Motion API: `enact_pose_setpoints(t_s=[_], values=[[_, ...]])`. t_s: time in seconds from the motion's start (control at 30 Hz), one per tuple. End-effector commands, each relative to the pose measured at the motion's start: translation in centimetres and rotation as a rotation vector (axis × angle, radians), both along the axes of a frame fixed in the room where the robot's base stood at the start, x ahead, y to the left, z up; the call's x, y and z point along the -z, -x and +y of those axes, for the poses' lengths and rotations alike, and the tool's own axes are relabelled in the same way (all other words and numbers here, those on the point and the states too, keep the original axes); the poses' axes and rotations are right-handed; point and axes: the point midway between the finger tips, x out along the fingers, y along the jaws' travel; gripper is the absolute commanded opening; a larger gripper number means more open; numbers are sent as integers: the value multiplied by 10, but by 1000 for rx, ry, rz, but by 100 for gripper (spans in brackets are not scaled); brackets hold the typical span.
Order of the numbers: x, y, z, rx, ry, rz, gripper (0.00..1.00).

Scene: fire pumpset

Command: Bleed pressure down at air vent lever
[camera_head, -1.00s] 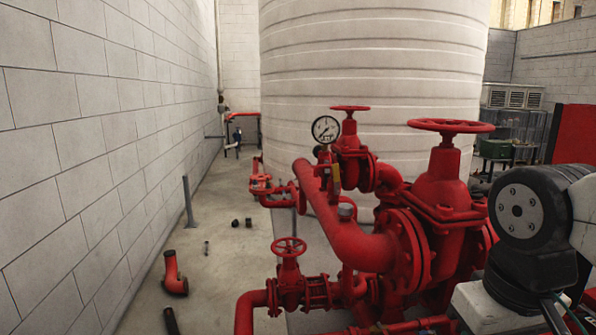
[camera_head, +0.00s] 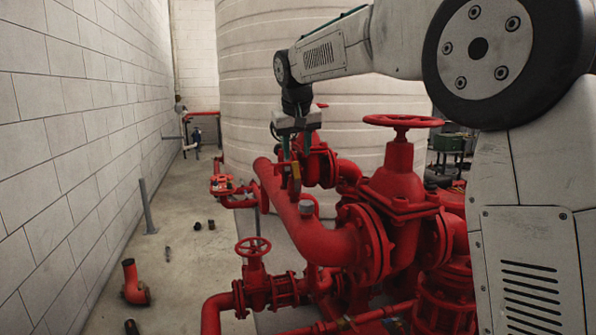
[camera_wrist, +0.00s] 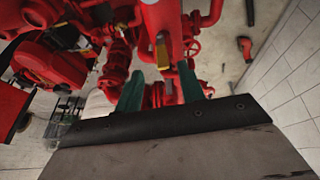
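The air vent lever (camera_head: 295,173) looks like a small yellow handle on the large red pipe (camera_head: 318,235). In the wrist view the yellow lever (camera_wrist: 162,50) stands just beyond the gap between my fingertips. My gripper (camera_head: 295,156) is above the lever and points down, close to the pipe. Its two green fingers show apart in the wrist view (camera_wrist: 159,72), with nothing held between them. I cannot tell from these views how far the fingertips are from the lever. The pressure gauge is hidden behind my gripper in the head view.
Red handwheel valves stand close by: a tall one (camera_head: 402,122) at right and a low one (camera_head: 253,247) in front. A large pale tank (camera_head: 240,70) is behind. The left block wall (camera_head: 70,130) borders a floor strip (camera_head: 180,270) with loose pipe parts.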

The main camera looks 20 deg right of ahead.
Motion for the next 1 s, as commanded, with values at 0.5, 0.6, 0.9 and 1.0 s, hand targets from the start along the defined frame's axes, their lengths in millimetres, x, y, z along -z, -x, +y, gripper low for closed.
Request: enact_pose_setpoints(t_s=[0.5,0.6,0.9,1.0], values=[[62,-30,-6,-1,1,-2,39],[68,-32,-7,-1,1,-3,39],[71,-33,-7,-1,0,-3,39],[71,-33,-7,-1,0,-3,14]])
